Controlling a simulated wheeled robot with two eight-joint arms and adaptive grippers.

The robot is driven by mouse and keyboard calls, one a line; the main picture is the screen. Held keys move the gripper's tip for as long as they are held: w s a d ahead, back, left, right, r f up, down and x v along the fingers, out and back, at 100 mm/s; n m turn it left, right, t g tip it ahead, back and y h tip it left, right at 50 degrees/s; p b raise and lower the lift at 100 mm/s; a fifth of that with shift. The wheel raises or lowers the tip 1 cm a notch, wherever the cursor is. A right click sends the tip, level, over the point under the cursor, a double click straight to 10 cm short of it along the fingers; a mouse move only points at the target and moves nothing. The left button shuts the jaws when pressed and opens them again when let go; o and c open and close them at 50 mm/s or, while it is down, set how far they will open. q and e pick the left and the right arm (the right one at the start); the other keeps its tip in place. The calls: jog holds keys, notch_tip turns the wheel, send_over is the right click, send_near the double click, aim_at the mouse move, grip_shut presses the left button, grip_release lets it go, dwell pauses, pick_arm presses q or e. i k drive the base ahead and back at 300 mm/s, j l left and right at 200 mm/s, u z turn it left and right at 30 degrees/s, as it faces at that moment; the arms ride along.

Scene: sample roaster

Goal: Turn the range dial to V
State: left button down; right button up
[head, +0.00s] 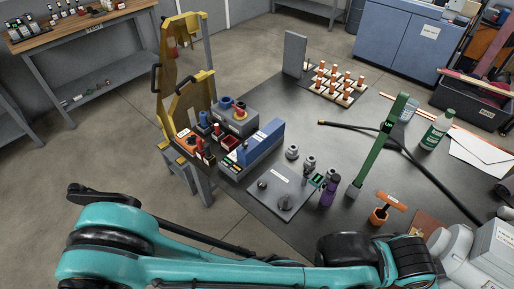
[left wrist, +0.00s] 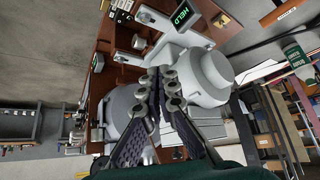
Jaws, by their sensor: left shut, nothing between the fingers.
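No dial marked V can be made out in either view. A grey panel (head: 283,190) with two dark knobs lies on the near part of the dark table in the head view; its small lettering is unreadable. My left gripper (left wrist: 157,82) shows in the left wrist view, shut and empty. Its fingertips are in front of a pale grey machine (left wrist: 208,76) with rounded housings; I cannot tell if they touch it. A green display (left wrist: 182,16) reading HELD is just above the machine. In the head view my left gripper is out of sight. My right gripper is not in view.
A purple bottle (head: 327,193), a green upright post (head: 380,145) and an orange-handled tool (head: 380,213) stand near the panel. A blue-grey box group (head: 262,143) is behind it. A black cable (head: 400,147) crosses the table's right side.

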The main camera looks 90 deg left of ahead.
aim_at(192, 138)
jog(key=u, duration=2.6)
